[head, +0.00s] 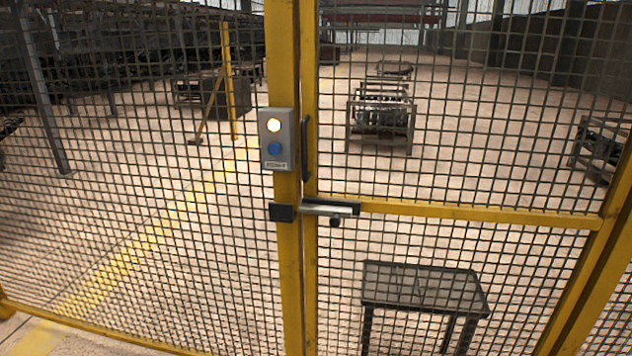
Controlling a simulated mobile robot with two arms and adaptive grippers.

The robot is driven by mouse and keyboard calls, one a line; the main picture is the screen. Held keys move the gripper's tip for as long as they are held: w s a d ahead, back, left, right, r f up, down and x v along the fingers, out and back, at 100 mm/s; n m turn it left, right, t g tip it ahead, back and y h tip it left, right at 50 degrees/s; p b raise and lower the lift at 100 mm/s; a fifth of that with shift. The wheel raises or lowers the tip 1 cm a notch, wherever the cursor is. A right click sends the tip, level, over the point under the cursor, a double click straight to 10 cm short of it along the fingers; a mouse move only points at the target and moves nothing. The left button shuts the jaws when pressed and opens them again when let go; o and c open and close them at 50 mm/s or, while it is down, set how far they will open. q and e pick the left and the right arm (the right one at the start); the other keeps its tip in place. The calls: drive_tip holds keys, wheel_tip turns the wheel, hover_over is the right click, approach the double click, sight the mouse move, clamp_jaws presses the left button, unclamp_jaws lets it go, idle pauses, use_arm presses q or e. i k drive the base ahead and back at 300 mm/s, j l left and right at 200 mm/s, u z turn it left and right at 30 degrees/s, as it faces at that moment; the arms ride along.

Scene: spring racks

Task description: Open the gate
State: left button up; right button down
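The gate (455,210) is a yellow-framed mesh panel in the head view, right of a yellow post (284,60). It stands closed against the post. A latch bolt (325,208) with a small dark knob spans from the gate frame to a dark block (283,212) on the post. A dark vertical handle (306,148) is on the gate's edge above the latch. A grey control box (277,139) on the post has a lit pale button (273,125) above a blue button (274,149). Neither of my grippers is in view.
A fixed mesh fence (130,180) runs left of the post. Behind the gate stand a low dark table (424,287) and a metal rack (380,118) holding parts. A yellow floor line (150,245) crosses the pale floor behind the fence.

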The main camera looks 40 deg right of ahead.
sight(600, 224)
drive_tip(key=z, duration=0.45)
drive_tip(key=k+z, duration=0.1)
drive_tip(key=z, duration=0.75)
drive_tip(key=k+z, duration=0.1)
drive_tip(key=z, duration=0.3)
drive_tip(key=l+z, duration=0.1)
drive_tip(key=z, duration=0.35)
